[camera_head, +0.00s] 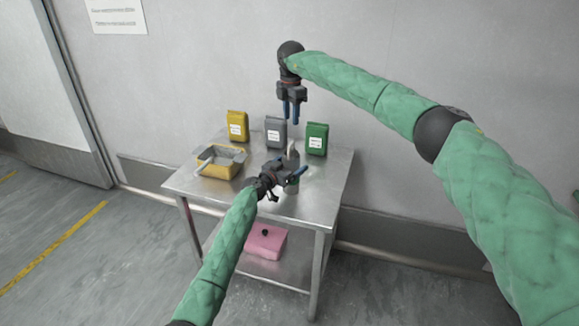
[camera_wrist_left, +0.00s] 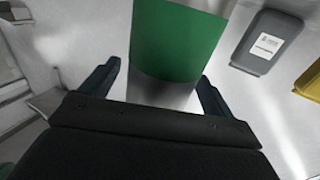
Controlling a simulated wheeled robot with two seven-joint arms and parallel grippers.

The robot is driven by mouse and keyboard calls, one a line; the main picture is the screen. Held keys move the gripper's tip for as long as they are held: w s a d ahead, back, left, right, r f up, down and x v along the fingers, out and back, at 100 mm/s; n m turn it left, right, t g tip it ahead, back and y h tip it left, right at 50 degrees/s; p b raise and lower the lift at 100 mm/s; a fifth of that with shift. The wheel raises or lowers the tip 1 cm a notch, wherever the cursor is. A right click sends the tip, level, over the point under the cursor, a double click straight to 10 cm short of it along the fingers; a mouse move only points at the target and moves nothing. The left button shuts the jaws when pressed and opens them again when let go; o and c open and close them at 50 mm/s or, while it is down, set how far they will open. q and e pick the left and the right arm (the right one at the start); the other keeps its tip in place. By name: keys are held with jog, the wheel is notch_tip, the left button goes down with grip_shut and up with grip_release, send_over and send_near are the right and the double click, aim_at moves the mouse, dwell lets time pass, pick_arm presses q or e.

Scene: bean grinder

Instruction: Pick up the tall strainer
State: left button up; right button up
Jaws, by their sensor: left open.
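My left gripper (camera_head: 287,177) is low over the right part of the metal table. In the left wrist view its two fingers (camera_wrist_left: 157,86) are apart. A tall, smooth piece, green with a dark grey lower part (camera_wrist_left: 178,40), stands between and beyond them; it looks like the tall strainer, though I cannot be sure. In the head view, a small dark greenish piece (camera_head: 292,184) shows by the left fingers, mostly hidden by them. No grip on it shows. My right gripper (camera_head: 291,112) hangs above the back of the table, empty, its fingers pointing down and apart.
Yellow (camera_head: 237,127), grey (camera_head: 275,132) and green (camera_head: 316,139) bags stand along the back of the table (camera_head: 330,195). A yellow-sided tray (camera_head: 220,171) is at the left. A pink box (camera_head: 266,241) sits on the lower shelf.

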aim_at(291, 144)
pick_arm(q)
jog(key=c, duration=1.2)
pick_arm(e)
jog(key=shift+c, duration=0.3)
jog(key=shift+d+f, duration=0.1)
jog(key=c, duration=0.3)
jog(key=s+a+f+n+t+h, duration=0.1)
jog(key=s+a+n+t+h, duration=0.25)
jog(key=n, duration=0.25)
jog(key=shift+n, duration=0.9)
jog(key=x, duration=0.7)
jog(key=shift+w+r, duration=0.2)
jog(key=shift+w, duration=0.05)
jog(key=shift+x, duration=2.6)
